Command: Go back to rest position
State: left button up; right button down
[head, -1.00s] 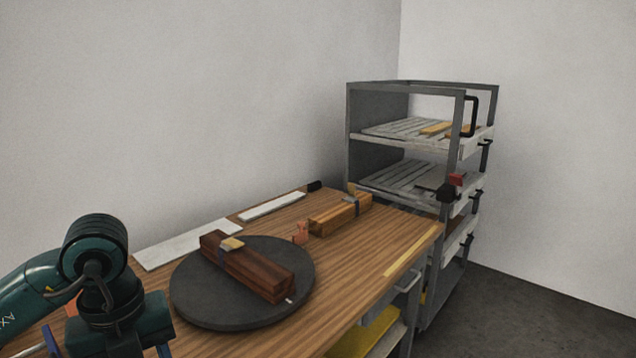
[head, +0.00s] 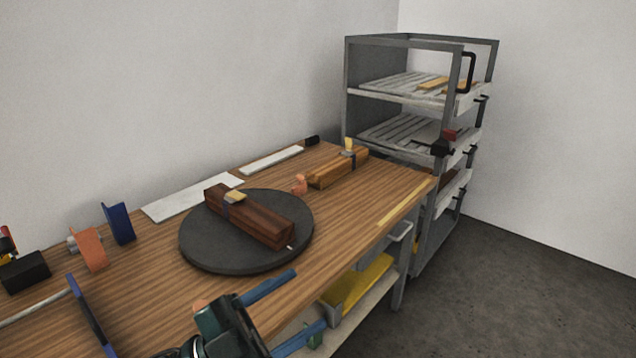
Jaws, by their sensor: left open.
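My left gripper (head: 309,298) is low in the head view, at the front edge of the workbench. Its two blue fingers point right and stand apart, with nothing held between them. My dark teal wrist shows at the bottom edge. A dark reddish-brown wooden block (head: 262,222) with a strap and a small yellowish piece on top lies on a round dark turntable (head: 207,252). The gripper is apart from both, nearer the viewer. My right gripper is not in view.
The wooden workbench (head: 345,215) carries a lighter wooden block (head: 330,174), pale strips (head: 190,197), an orange holder (head: 88,248) and a blue holder (head: 119,223). A grey shelf rack (head: 353,70) stands at the far end. A yellow board (head: 358,283) lies below. Open floor (head: 520,290) is at right.

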pick_arm(q)
jog(key=w+a+f+n+t+y+p, duration=0.1)
jog(key=a+f+n+t+y, duration=0.3)
jog(key=f+n+y, duration=0.4)
jog(key=w+a+f+n+t+y, duration=0.1)
jog(key=a+f+n+t+y, duration=0.3)
jog(key=f+n+y, duration=0.35)
jog(key=s+a+f+n+g+y, duration=0.3)
jog(key=s+f+g, duration=0.2)
jog(key=s+f, duration=0.4)
notch_tip(320, 180, down, 4)
jog(key=shift+r+p, duration=0.1)
jog(key=shift+p, duration=0.3)
